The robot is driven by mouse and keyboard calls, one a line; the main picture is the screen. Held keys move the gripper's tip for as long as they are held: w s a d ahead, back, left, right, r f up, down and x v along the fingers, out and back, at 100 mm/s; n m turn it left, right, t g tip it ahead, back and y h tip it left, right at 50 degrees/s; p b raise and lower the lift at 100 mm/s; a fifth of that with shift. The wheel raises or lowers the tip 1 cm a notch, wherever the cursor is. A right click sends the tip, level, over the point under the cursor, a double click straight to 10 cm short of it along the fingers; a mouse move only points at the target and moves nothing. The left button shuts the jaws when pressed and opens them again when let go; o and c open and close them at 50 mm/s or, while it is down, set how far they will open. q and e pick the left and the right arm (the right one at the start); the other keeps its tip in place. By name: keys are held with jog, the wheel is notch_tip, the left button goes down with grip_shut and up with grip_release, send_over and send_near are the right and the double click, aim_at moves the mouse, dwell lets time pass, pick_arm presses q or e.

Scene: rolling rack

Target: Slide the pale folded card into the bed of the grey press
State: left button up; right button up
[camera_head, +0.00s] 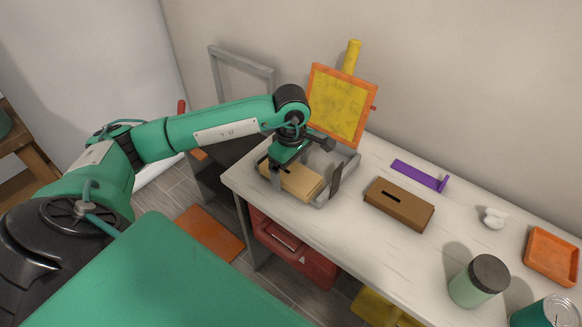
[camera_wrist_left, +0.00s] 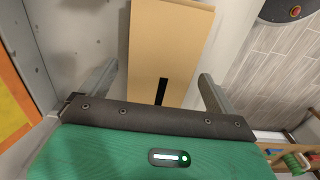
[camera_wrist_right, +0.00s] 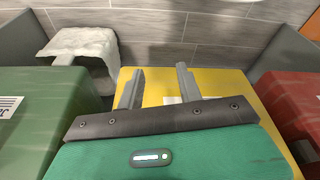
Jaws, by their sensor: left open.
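The pale tan card (camera_head: 305,183) lies at the left end of the white table, among the grey parts of the press (camera_head: 348,170). My left gripper (camera_head: 298,166) is over the card, pointing down. In the left wrist view, the card (camera_wrist_left: 172,45) with a black slot mark passes between the open fingers (camera_wrist_left: 160,74), with a gap on each side. The gripper and arm partly hide the card and press bed, so I cannot tell how far the card sits inside. My right gripper (camera_wrist_right: 160,70) is open and empty, above a yellow bin.
An orange-framed yellow panel (camera_head: 341,105) stands behind the press. A brown slotted box (camera_head: 399,205) and a purple piece (camera_head: 419,176) lie to the right. Farther right are a green jar (camera_head: 478,282) and an orange tray (camera_head: 551,256). A red bin (camera_head: 292,252) sits below the table.

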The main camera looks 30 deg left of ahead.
aim_at(291, 172)
pick_arm(q)
notch_tip(291, 172, up, 14)
pick_arm(e)
notch_tip(291, 172, up, 2)
jog(key=shift+r, duration=0.1)
pick_arm(q)
jog(key=shift+f, duration=0.15)
dwell(0.6)
